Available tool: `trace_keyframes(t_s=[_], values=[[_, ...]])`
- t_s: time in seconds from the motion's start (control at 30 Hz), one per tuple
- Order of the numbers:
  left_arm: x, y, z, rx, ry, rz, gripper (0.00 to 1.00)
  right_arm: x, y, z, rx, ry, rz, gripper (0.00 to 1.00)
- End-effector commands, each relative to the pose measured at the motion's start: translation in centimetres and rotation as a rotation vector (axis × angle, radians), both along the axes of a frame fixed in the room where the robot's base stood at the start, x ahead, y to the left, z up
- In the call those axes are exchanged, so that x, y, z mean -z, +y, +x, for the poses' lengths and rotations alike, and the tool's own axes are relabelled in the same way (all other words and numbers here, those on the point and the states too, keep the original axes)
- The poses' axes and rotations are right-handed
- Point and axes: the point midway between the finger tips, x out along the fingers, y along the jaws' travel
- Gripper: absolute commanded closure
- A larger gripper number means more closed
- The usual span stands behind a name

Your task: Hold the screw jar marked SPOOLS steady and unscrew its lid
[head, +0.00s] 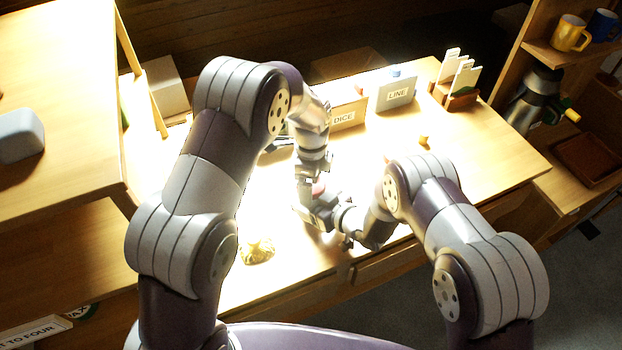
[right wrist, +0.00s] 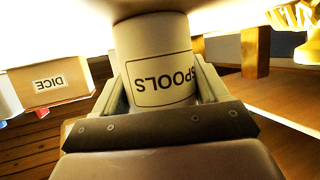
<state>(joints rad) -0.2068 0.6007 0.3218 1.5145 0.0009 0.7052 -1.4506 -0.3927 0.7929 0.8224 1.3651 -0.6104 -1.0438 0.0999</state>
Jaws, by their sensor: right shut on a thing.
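The screw jar marked SPOOLS (right wrist: 155,60) fills the middle of the right wrist view, its label upside down there. My right gripper (right wrist: 160,85) has its fingers on both sides of the jar and is shut on it. In the head view my right gripper (head: 322,208) is over the bright table, mostly hiding the jar. My left gripper (head: 312,178) points down from above at the same spot, by a small reddish patch (head: 318,189) that may be the lid. Its fingers are too small and covered to show whether they are open. The lid is not clear in the right wrist view.
A DICE box (head: 349,115) and a LINE box (head: 397,93) stand at the back of the table, beside a card holder (head: 458,97). A yellow item (head: 257,251) lies at the front left, a small yellow one (head: 424,140) at the right. The table's right part is mostly clear.

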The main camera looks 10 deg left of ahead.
Motion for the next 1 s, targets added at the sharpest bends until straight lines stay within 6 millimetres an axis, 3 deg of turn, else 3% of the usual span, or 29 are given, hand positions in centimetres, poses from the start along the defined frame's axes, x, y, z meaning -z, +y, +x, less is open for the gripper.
trace_keyframes(t_s=[0.3,0.5,0.67,0.9,1.0], values=[[-0.2,0.0,0.0,0.001,-0.002,0.000,0.02,0.0,0.0,0.0,0.000,-0.001,0.001,1.00],[-3.4,0.0,0.1,0.002,-0.005,0.000,0.02,0.0,0.0,0.0,0.000,0.000,0.000,1.00],[-4.6,0.0,0.0,0.009,-0.002,0.000,0.06,0.0,0.0,0.0,0.000,-0.001,0.001,1.00],[-7.4,0.0,0.1,0.393,-0.003,-0.001,0.06,0.0,0.0,0.0,0.000,-0.001,0.000,1.00],[-7.5,0.0,0.0,0.489,0.001,0.000,0.06,0.0,0.0,0.0,0.000,-0.001,0.001,1.00]])
